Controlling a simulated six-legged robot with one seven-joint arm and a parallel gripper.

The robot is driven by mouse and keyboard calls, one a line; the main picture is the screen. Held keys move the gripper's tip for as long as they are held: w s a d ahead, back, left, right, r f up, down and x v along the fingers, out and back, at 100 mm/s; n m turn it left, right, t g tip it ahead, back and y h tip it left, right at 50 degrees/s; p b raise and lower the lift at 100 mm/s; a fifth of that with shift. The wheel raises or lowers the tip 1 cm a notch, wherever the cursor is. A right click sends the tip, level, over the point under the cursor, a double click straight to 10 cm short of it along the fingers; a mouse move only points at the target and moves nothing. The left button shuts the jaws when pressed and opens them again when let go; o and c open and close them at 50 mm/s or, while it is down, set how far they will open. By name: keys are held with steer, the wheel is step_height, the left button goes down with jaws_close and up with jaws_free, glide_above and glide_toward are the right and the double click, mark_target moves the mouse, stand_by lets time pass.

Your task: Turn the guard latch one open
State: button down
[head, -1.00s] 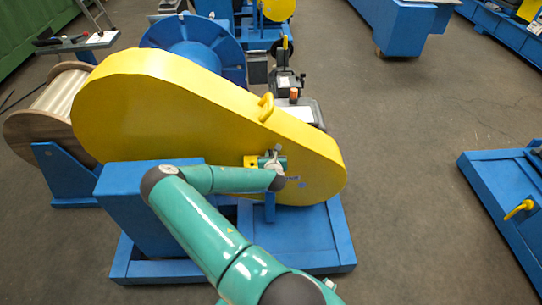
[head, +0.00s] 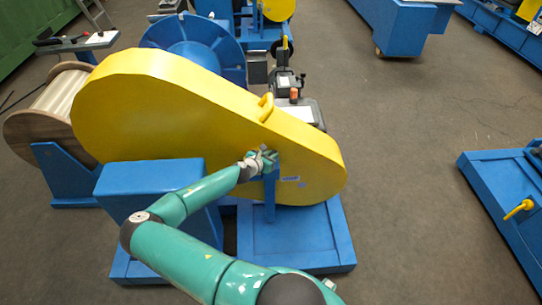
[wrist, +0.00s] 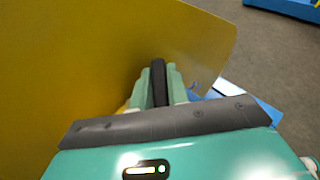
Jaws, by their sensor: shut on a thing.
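The large yellow chain guard (head: 150,105) stands upright on its blue base frame. It also fills the left and upper part of the wrist view (wrist: 70,60). My gripper (head: 268,158) is at the near face of the guard's narrow right part, just above a blue post (head: 270,198). In the wrist view my gripper (wrist: 158,90) is shut on a dark upright bar, which I take to be the lever of guard latch one (wrist: 158,72). The rest of the latch is hidden behind my fingers, so its exact angle cannot be told.
A yellow handle (head: 266,106) sticks up from the guard's top edge. A blue box (head: 150,178) stands left of my gripper. A wooden reel (head: 40,110) is at the left. Open floor (head: 400,150) lies to the right, before another blue frame (head: 510,190).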

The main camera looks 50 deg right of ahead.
steer(key=m+g+y, duration=0.1)
steer(key=m+g, duration=0.4)
steer(key=g, duration=0.1)
steer(key=shift+w+m, duration=0.1)
steer(key=shift+m, duration=0.2)
steer(key=shift+y, duration=0.3)
steer(key=c, duration=1.4)
jaws_free()
steer(key=shift+o, duration=0.2)
steer(key=v, duration=1.3)
steer(key=shift+w+a, duration=0.3)
steer(key=shift+o, duration=0.4)
